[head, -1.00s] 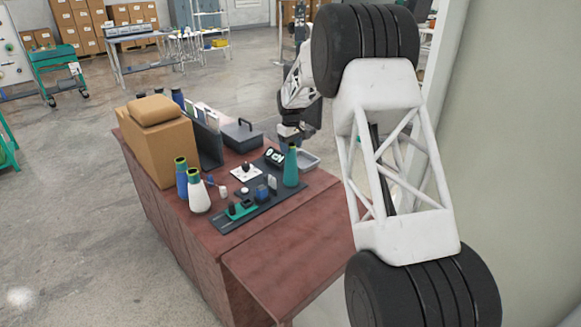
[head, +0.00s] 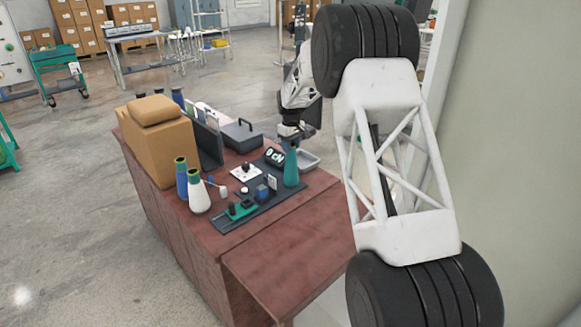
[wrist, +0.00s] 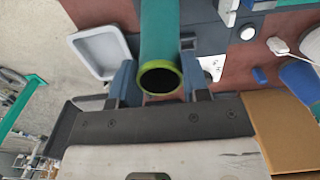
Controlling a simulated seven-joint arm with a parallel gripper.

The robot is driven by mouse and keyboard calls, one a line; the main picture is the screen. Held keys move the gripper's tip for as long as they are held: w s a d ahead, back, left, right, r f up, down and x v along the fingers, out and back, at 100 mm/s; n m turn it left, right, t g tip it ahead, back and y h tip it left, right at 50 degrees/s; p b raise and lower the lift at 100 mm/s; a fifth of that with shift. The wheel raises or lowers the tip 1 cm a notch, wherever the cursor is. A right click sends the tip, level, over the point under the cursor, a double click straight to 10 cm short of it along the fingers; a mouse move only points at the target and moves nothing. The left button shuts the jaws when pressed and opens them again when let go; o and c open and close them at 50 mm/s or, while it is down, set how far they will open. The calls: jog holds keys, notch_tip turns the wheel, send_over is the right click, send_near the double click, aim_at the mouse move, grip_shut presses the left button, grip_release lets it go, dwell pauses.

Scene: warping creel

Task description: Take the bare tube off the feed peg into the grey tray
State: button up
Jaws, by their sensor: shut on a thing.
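The bare tube is a teal cone (head: 291,170) standing upright at the right end of a dark board on the table. In the wrist view the tube (wrist: 160,35) shows its yellow-green rim and open, hollow end toward me. My gripper (wrist: 158,78) is shut on the tube, with one blue-grey finger on each side near the rim. In the head view my gripper is at the tube's top, partly hidden by the arm. The feed peg is hidden. The grey tray (head: 316,158) lies just behind and right of the tube; it also shows in the wrist view (wrist: 76,45), empty.
Blue (head: 182,178) and white (head: 200,195) cones stand at the table's left front. A tan box (head: 158,150) and a dark grey case (head: 242,138) stand behind. A teal device (head: 241,210) and small blocks sit on the dark board. The table's front is clear.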

jog(key=shift+r, duration=0.7)
dwell(0.4)
notch_tip(320, 180, up, 14)
jog(key=shift+f, duration=0.15)
dwell(1.4)
dwell(0.3)
jog(key=shift+r, duration=1.5)
jog(key=shift+w, duration=0.1)
jog(key=w+d, duration=0.4)
jog(key=w, duration=1.2)
jog(key=shift+d, duration=0.2)
jog(key=shift+w+f, duration=0.1)
